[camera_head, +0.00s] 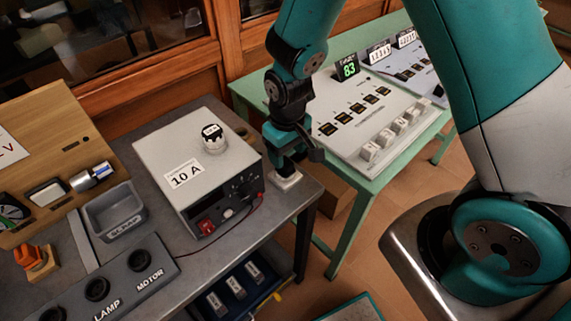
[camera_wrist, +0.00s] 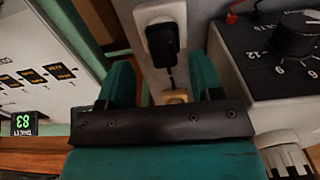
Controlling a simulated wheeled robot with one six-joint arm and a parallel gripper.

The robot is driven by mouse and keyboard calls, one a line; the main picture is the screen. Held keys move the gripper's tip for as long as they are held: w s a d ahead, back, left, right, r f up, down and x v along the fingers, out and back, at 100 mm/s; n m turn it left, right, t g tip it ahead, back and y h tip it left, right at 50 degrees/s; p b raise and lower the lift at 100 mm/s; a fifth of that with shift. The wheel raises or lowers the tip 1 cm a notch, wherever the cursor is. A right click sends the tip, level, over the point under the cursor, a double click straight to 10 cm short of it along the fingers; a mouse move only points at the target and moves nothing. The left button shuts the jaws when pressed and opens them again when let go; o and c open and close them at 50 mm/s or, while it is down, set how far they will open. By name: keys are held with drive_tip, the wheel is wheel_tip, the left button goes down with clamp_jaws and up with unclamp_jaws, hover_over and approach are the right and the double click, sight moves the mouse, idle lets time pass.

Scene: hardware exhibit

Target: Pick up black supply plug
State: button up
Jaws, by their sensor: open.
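In the wrist view the black supply plug (camera_wrist: 163,42) sits against a white block (camera_wrist: 157,13), with a dark cord or stem running down from it. My gripper (camera_wrist: 162,62) is open, with one teal finger on each side of the plug's line. The plug appears just past the fingertips, with gaps on both sides; I see no contact. In the head view my gripper (camera_head: 284,163) points down over a small white block (camera_head: 287,181) at the table's right corner. The plug cannot be made out there behind the gripper.
The grey power supply box (camera_head: 195,155) marked 10 A stands close left of my gripper. The green table (camera_head: 370,185) with a white switch panel (camera_head: 362,120) is to the right. A scrap tray (camera_head: 115,212) and a lamp and motor panel (camera_head: 125,280) lie further left.

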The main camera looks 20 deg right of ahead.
sight(285, 161)
drive_tip(key=shift+w+a+f, duration=0.1)
drive_tip(key=shift+a+f, duration=0.05)
drive_tip(key=shift+f, duration=0.8)
drive_tip(key=shift+w+a+f, duration=0.1)
drive_tip(key=shift+f, duration=0.85)
drive_tip(key=c, duration=0.8)
drive_tip(key=shift+r, duration=0.1)
wheel_tip(285, 161, up, 20)
drive_tip(key=shift+f, duration=0.1)
